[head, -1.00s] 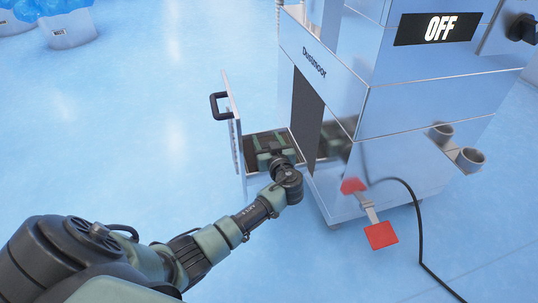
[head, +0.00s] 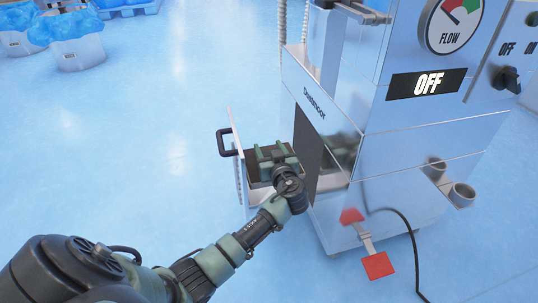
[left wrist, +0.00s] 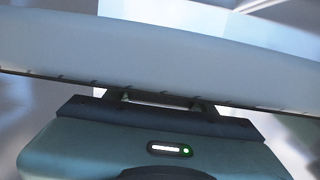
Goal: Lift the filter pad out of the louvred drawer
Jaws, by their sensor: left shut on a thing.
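The louvred drawer (head: 239,185) stands pulled out from the left side of the steel machine, with a black handle (head: 228,142) on its front panel. My left gripper (head: 275,160) is over the drawer, shut on the filter pad (head: 252,166). The pad looks dark from above, and the gripper partly covers it. It appears raised, with the pale drawer inside showing below its near edge. In the left wrist view the pad is a wide pale slab (left wrist: 170,48) across the picture, just beyond the fingers (left wrist: 160,101). My right gripper is out of view.
The machine (head: 420,155) stands close to the right of my gripper, its display reading OFF. A red pedal (head: 377,265) and a black cable (head: 411,235) lie at its foot. Blue-filled bins (head: 75,50) stand far left. The floor left of the drawer is clear.

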